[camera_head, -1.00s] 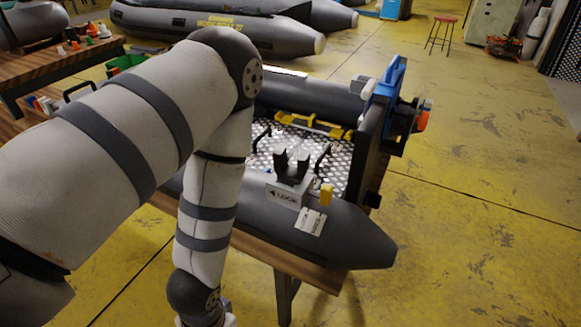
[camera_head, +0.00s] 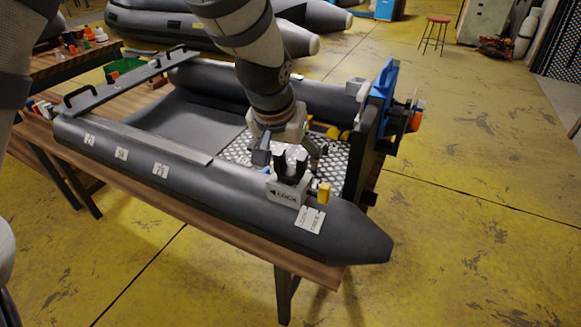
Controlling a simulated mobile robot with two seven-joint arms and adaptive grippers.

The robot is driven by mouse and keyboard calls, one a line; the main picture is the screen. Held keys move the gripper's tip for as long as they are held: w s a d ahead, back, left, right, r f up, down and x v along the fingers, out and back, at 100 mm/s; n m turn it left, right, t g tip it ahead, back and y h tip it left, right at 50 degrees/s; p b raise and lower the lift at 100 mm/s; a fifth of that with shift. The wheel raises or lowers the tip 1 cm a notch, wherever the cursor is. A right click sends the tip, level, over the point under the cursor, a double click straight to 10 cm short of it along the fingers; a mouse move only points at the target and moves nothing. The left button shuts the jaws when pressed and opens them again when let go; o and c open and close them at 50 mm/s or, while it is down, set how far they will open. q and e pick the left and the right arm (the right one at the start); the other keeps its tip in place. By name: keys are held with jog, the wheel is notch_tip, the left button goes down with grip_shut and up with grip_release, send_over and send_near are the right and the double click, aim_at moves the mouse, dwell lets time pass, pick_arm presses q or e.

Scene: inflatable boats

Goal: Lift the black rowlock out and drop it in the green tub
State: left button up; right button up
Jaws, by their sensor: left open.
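The black rowlock (camera_head: 291,167) stands upright in a grey block marked LOCK (camera_head: 284,194) on the near tube of the grey inflatable boat (camera_head: 215,190). My left gripper (camera_head: 288,156) reaches down from above the boat, open, its fingers just behind the rowlock's forked top. I cannot tell whether they touch it. The green tub (camera_head: 123,67) is at the back left, partly hidden behind the boat's bench. My right gripper is not in view.
A yellow knob (camera_head: 324,194) sits right of the block. A blue bracket (camera_head: 382,80) rises at the transom. A grey bench with black handles (camera_head: 125,79) crosses the boat at left. The wooden table (camera_head: 180,213) carries the boat.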

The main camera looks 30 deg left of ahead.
aim_at(292, 169)
pick_arm(q)
jog(key=x, duration=0.3)
jog(key=shift+w+d+f, duration=0.1)
jog(key=shift+w+f, duration=0.05)
jog(key=shift+f, duration=0.2)
jog(key=shift+r, duration=0.2)
jog(key=shift+c, duration=0.3)
jog(key=c, duration=1.2)
jog(key=shift+c, duration=0.2)
